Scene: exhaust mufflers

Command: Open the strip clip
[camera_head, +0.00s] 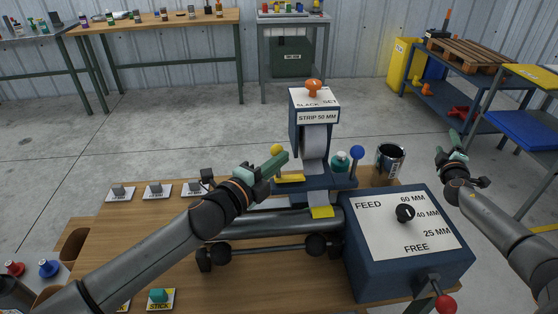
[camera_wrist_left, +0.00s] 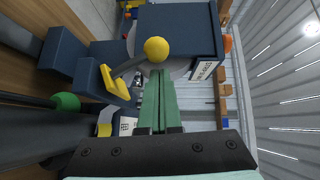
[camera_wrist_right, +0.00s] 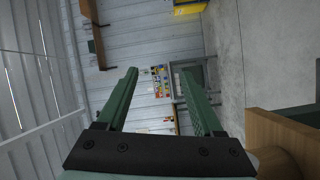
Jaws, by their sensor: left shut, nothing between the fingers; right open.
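The strip dispenser (camera_head: 312,110) is a dark blue stand labelled "STRIP 50 MM", with a pale strip (camera_head: 314,142) hanging down its front. What looks like the strip clip is a yellow bar (camera_head: 291,178) at its base, with a yellow ball lever (camera_head: 277,149). In the left wrist view the yellow bar (camera_wrist_left: 112,84) and the yellow ball (camera_wrist_left: 157,49) show close up. My left gripper (camera_head: 280,162) is shut and empty beside the lever, its tips just below the ball in the left wrist view (camera_wrist_left: 160,78). My right gripper (camera_head: 453,142) is open and empty, off to the right.
A feed box (camera_head: 405,240) with a black knob and red-tipped crank stands at the front right. A blue ball lever (camera_head: 357,153), a green-capped bottle (camera_head: 340,161) and an open can (camera_head: 390,160) are right of the dispenser. A grey pipe (camera_head: 265,222) lies in front.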

